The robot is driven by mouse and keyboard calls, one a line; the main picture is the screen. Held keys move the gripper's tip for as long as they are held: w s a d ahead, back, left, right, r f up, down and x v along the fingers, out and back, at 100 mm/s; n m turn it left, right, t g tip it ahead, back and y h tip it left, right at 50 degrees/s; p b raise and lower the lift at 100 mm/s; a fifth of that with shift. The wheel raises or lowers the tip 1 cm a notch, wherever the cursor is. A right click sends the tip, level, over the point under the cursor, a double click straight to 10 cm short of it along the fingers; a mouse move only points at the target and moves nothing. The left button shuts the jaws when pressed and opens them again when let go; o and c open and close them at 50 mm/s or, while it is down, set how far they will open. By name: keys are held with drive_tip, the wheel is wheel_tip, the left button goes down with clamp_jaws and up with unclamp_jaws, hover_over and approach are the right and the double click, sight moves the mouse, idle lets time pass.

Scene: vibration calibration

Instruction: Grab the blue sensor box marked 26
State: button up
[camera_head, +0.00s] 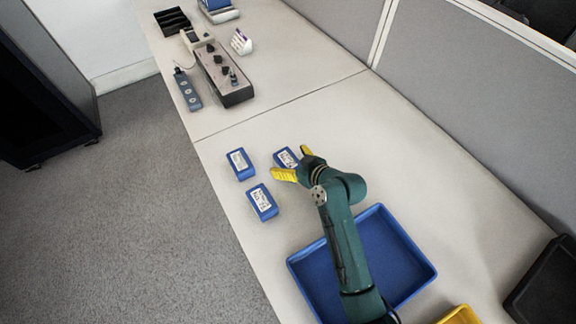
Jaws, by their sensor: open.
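Three blue boxes with white labels lie on the white table. One blue box (240,164) is at the left, one blue box (262,202) is nearer, and one blue box (285,157) is farther right and partly hidden by my gripper. The label numbers are too small to read, so I cannot tell which box is marked 26.
A blue tray (424,273) sits under my arm, with a yellow bin (460,315) and a black bin (545,285) to its right. A control unit (238,97), a power strip (187,90) and a black rack (172,21) stand at the far end. A grey partition borders the right.

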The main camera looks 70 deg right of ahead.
drive_tip(key=shift+w+d+f, duration=0.2)
drive_tip(key=shift+w, duration=0.25)
drive_tip(key=shift+r, duration=0.1)
drive_tip(key=c, duration=1.5)
